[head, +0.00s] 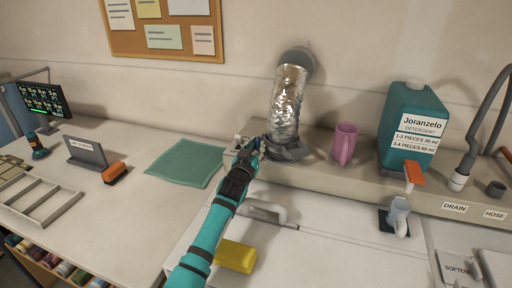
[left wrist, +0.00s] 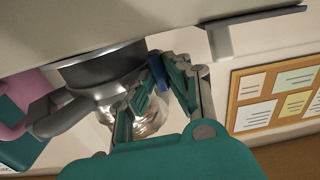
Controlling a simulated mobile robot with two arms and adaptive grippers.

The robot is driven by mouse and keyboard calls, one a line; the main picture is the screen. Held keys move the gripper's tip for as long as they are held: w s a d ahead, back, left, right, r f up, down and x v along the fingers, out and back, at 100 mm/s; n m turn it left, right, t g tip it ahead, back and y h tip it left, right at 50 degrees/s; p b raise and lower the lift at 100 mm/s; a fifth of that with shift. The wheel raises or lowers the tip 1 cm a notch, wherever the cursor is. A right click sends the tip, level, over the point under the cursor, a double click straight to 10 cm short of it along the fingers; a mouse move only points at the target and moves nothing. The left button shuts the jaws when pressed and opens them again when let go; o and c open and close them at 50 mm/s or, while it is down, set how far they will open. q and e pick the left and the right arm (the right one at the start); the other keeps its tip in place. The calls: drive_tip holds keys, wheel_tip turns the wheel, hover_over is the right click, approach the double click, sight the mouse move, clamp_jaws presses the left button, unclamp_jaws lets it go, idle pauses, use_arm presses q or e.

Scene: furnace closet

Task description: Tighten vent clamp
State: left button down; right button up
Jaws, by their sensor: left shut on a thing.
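The silver foil vent duct (head: 287,100) rises from the ledge to a grey wall collar. A dark grey clamp (head: 287,153) rings its base, and it also shows in the left wrist view (left wrist: 100,70). My left gripper (head: 247,150) is at the left side of the clamp. In the left wrist view, my left gripper (left wrist: 168,75) is shut on a small blue piece (left wrist: 159,72) beside the clamp, which looks like its screw tab. The fingers hide part of it, so its turn cannot be told. My right gripper is not in view.
A pink jug (head: 344,144) and a teal detergent jug (head: 411,125) stand on the ledge right of the duct. A yellow block (head: 235,257) lies on the white top near my left arm. A green mat (head: 186,162) lies left of the gripper.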

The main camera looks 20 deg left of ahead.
use_arm(q)
drive_tip(key=shift+f+m, duration=0.1)
drive_tip(key=shift+m, duration=0.2)
idle(0.4)
drive_tip(key=c, duration=1.6)
unclamp_jaws()
drive_tip(key=s, duration=1.2)
